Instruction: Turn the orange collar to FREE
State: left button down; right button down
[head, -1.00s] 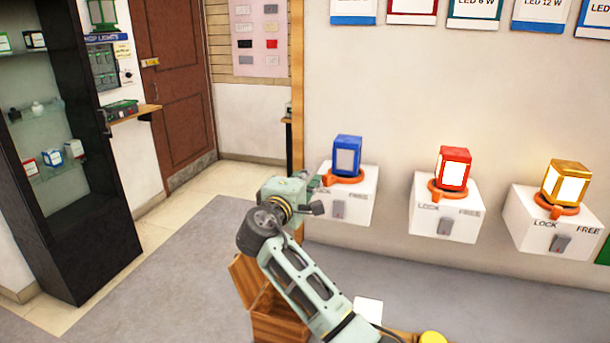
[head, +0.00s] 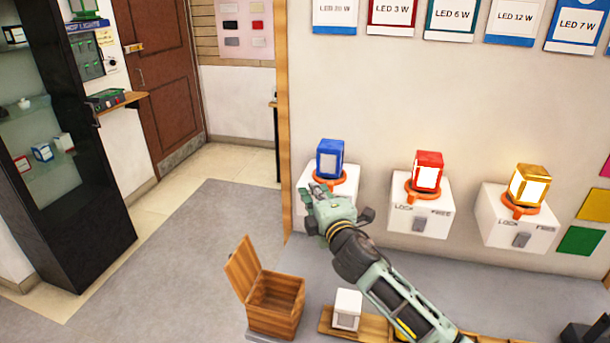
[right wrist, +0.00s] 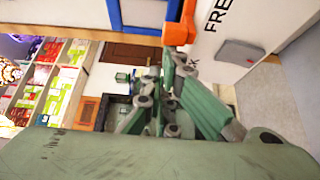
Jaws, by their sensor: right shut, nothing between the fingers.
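Three white boxes on the wall each carry an orange collar under a lamp: one collar (head: 338,181) under the blue lamp (head: 330,157), one (head: 421,192) under the red lamp (head: 428,170), one (head: 519,208) under the gold lamp (head: 529,184). My right gripper (head: 308,193) is shut and empty at the front left of the blue lamp's box, hiding most of its front. In the right wrist view, an orange collar lug (right wrist: 180,32) is close above the fingertips (right wrist: 170,62); contact cannot be told. FREE shows beside it. My left gripper is out of view.
A dark shelf cabinet (head: 60,170) stands at left. The grey floor between is clear.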

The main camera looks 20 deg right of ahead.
jog(key=shift+s+d+n+y+p, duration=0.3)
jog(key=shift+s+d+y, duration=0.1)
jog(key=shift+d+y, duration=0.15)
jog(key=shift+s+d+n+y+p, duration=0.35)
jog(key=shift+d+y, duration=0.1)
jog(key=shift+d, duration=0.1)
